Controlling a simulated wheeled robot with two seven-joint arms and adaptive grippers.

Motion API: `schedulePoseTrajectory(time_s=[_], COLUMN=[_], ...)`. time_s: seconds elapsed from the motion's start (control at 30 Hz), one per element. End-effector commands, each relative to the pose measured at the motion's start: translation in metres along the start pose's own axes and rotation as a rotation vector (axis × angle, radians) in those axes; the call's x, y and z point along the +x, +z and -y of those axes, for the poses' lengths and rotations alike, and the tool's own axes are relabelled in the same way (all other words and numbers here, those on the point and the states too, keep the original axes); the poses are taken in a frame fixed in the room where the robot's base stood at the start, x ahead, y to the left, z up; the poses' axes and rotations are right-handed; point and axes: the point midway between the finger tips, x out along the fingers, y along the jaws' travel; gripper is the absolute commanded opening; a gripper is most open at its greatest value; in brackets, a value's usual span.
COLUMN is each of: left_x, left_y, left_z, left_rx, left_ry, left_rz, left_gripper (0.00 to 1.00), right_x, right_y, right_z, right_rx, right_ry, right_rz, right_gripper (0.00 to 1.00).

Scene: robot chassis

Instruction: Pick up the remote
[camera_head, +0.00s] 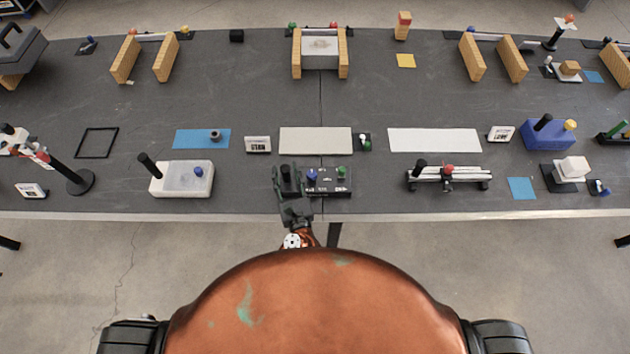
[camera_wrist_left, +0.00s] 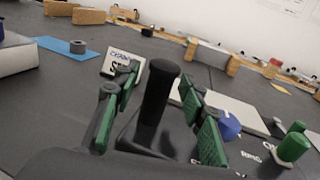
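A black box (camera_head: 328,186) with white lettering, a blue knob (camera_head: 311,175) and a green knob (camera_head: 342,172) sits near the table's front edge, and I take it to be the remote. In the left wrist view a thick black upright stick (camera_wrist_left: 157,92) rises from its dark top, with the blue knob (camera_wrist_left: 229,127) and green knob (camera_wrist_left: 293,147) to the right. My left gripper (camera_head: 288,180) is at the box's left end. Its green-padded fingers (camera_wrist_left: 162,112) are open, one on each side of the stick, with gaps visible. My right gripper is not in view.
A white box (camera_head: 182,180) with a black stick stands to the left, and a rail device (camera_head: 448,178) to the right. A light grey plate (camera_head: 316,141) and a small labelled sign (camera_head: 258,144) lie behind. The tabletop between the box and rail device is clear.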

Motion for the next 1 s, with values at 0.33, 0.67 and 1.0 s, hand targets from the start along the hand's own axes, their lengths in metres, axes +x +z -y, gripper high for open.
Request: schedulePoseTrajectory(time_s=[0.33,0.67,1.0], left_x=[-0.0003,-0.0003,-0.0004], left_y=[0.0001,0.0001,0.0000], left_z=[0.0000,0.0001,0.0001], left_rx=[0.000,0.000,0.000], left_ry=[0.000,0.000,0.000], left_rz=[0.000,0.000,0.000], left_gripper=[0.14,0.00,0.00], right_x=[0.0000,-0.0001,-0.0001], right_y=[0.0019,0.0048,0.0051], right_z=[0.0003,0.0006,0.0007], right_rx=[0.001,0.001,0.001], right_ry=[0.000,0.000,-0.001], right_rz=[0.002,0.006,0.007], right_gripper=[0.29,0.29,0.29])
